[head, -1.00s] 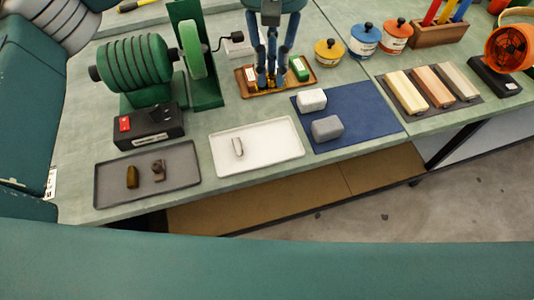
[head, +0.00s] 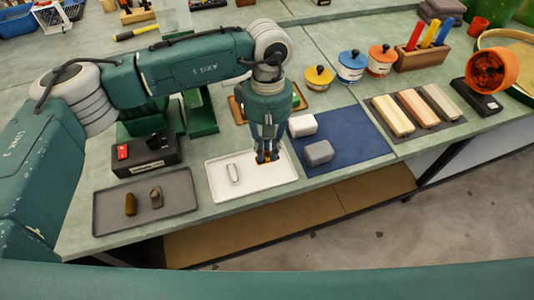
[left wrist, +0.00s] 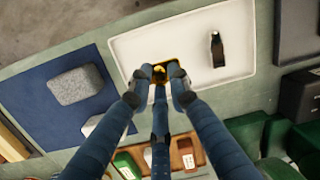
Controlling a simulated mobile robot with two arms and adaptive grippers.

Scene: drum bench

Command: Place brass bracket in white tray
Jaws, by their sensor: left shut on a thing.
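The white tray (head: 252,186) lies on the bench and holds a small silver metal piece (head: 234,173); in the left wrist view the tray (left wrist: 185,40) and the piece, dark and shiny there (left wrist: 217,50), show again. My left gripper (head: 267,157) points down at the right part of the tray. Its fingers are shut on the brass bracket (left wrist: 160,71), a small gold-coloured piece at the fingertips. The fingers hide part of the bracket, and I cannot tell whether it touches the tray. My right gripper is in neither view.
A blue mat (head: 350,150) with a white block (head: 302,125) and a grey block (head: 319,152) lies right of the tray. A dark grey tray (head: 175,200) with two small pieces lies left. A black box (head: 146,154) stands behind it. A brown tray (head: 238,112) is partly hidden behind my arm.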

